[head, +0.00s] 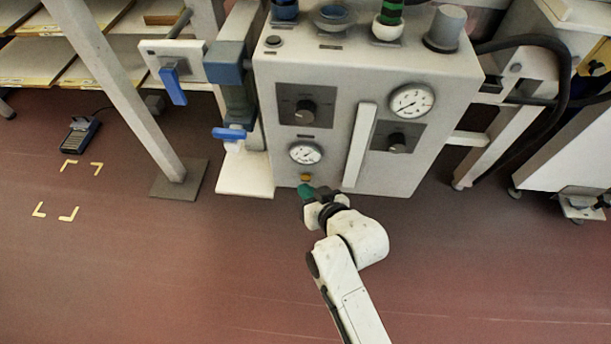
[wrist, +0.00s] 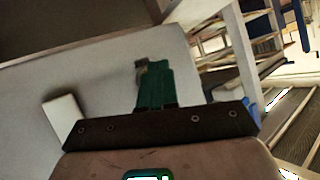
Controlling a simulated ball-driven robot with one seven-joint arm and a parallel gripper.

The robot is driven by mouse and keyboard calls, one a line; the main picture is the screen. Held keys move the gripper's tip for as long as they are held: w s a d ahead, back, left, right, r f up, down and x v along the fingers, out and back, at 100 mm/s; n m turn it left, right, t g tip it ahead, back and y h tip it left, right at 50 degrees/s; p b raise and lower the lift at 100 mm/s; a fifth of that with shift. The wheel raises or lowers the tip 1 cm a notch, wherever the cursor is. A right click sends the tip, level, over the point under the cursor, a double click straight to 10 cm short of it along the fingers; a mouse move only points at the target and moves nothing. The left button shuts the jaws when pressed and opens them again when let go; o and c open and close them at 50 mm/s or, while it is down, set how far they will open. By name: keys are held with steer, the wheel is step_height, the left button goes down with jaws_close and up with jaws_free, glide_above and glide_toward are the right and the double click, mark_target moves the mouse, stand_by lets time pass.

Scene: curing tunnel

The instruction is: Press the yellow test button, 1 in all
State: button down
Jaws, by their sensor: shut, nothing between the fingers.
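The yellow test button (head: 306,177) is on the lower front of the light grey control box (head: 345,85), just below the small lower gauge. My gripper (head: 304,188) has green fingers and is right below the button in the head view, very close to it. I cannot tell whether the fingertips touch it. In the wrist view my gripper (wrist: 152,68) is shut and empty, its tips near the pale box face (wrist: 105,75). The button is not clearly visible in the wrist view; the fingers may hide it.
The box also carries two gauges (head: 411,101), (head: 305,153), two dark knobs (head: 305,111), (head: 397,141) and a long white handle (head: 360,145). Blue-handled valves (head: 229,134) stand at its left. A slanted post (head: 115,85) is further left. The red floor in front is clear.

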steer(key=shift+w, duration=0.15)
steer(key=shift+w, duration=0.25)
steer(key=shift+w, duration=0.4)
stand_by(0.5)
stand_by(0.4)
steer(key=shift+s+p, duration=0.65)
steer(key=shift+s, duration=0.15)
steer(key=s+p, duration=0.2)
steer(key=s, duration=0.3)
steer(key=shift+a+p, duration=0.1)
steer(key=shift+p, duration=0.25)
